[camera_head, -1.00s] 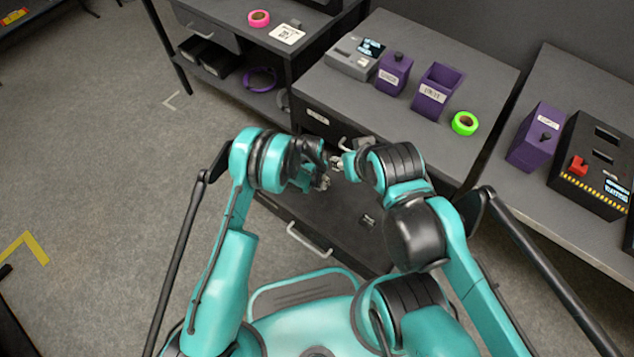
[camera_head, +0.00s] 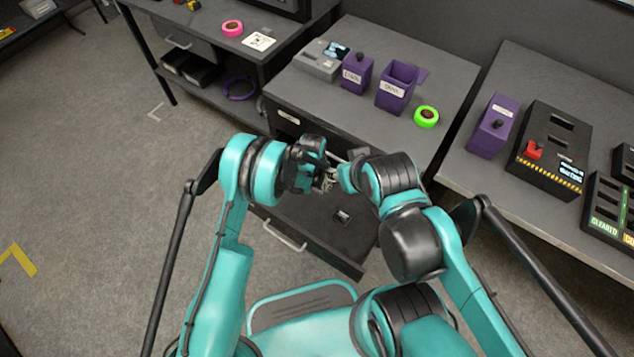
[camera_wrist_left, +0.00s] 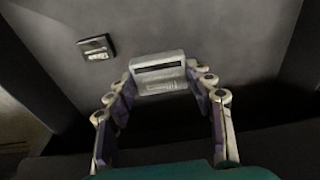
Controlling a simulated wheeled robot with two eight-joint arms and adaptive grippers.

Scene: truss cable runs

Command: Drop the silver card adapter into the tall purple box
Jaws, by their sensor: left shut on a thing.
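The silver card adapter (camera_wrist_left: 158,72) is between the fingertips of my left gripper (camera_wrist_left: 160,88), which is shut on it in the left wrist view. In the head view my left gripper (camera_head: 324,182) is over the open drawer, and the adapter is too small to make out there. My right gripper (camera_head: 342,178) is close beside it, its fingers mostly hidden by its wrist. An open-topped purple box (camera_head: 396,92) with a white label stands on the middle cabinet. A smaller purple box with a dark knob (camera_head: 357,74) stands left of it.
A small dark item (camera_head: 343,217) lies in the open drawer (camera_head: 310,228); the left wrist view shows it too (camera_wrist_left: 96,46). A green tape roll (camera_head: 426,117) and a grey device (camera_head: 320,60) flank the boxes. Another knobbed purple box (camera_head: 493,127) is on the right table.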

